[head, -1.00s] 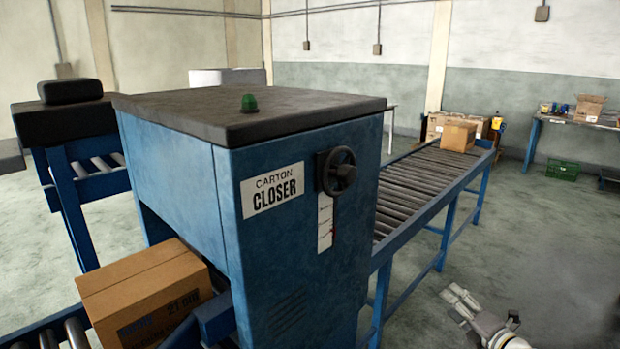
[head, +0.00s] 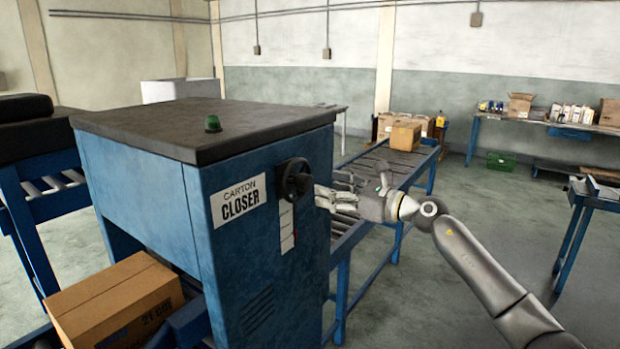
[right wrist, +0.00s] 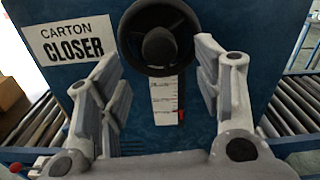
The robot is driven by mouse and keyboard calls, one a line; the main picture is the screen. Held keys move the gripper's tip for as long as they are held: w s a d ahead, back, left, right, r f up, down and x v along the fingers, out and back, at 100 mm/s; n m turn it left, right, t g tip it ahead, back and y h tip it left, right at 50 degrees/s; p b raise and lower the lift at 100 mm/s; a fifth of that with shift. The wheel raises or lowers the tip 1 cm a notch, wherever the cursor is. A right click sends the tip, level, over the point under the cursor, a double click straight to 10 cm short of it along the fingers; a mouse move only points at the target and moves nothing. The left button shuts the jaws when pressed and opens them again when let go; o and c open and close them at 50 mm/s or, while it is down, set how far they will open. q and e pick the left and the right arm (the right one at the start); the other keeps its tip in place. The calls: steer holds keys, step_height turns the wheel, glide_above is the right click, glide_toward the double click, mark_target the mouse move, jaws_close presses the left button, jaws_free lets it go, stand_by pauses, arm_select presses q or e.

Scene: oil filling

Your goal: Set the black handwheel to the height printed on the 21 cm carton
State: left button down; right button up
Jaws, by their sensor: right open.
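The black handwheel (head: 295,179) sits on the front face of the blue carton closer (head: 270,260). A white scale strip (head: 287,228) runs below it; in the right wrist view a red pointer (right wrist: 181,114) shows at the scale's right edge. The scale's marks are too small to read. My right gripper (head: 325,197) is just right of the handwheel in the head view. In the right wrist view its open fingers (right wrist: 160,85) are spread, with the handwheel (right wrist: 157,38) ahead between and beyond their tips. The carton printed 21 cm (head: 115,300) lies at the closer's infeed, lower left. My left gripper is not in view.
A roller conveyor (head: 370,170) runs behind the closer, with a carton (head: 405,136) at its far end. A workbench (head: 540,123) with boxes stands at the back right. A green crate (head: 502,161) is on the floor. The floor at right is mostly clear.

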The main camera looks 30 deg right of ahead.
mark_target(309, 183)
steer(key=p+x, duration=0.2)
steer(key=x, duration=0.3)
steer(key=shift+r, duration=0.15)
steer(key=shift+w+a, duration=0.3)
steer(key=shift+w, duration=0.3)
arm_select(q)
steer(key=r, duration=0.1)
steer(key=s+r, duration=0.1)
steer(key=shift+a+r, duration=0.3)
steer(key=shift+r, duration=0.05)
arm_select(e)
steer(key=c, duration=1)
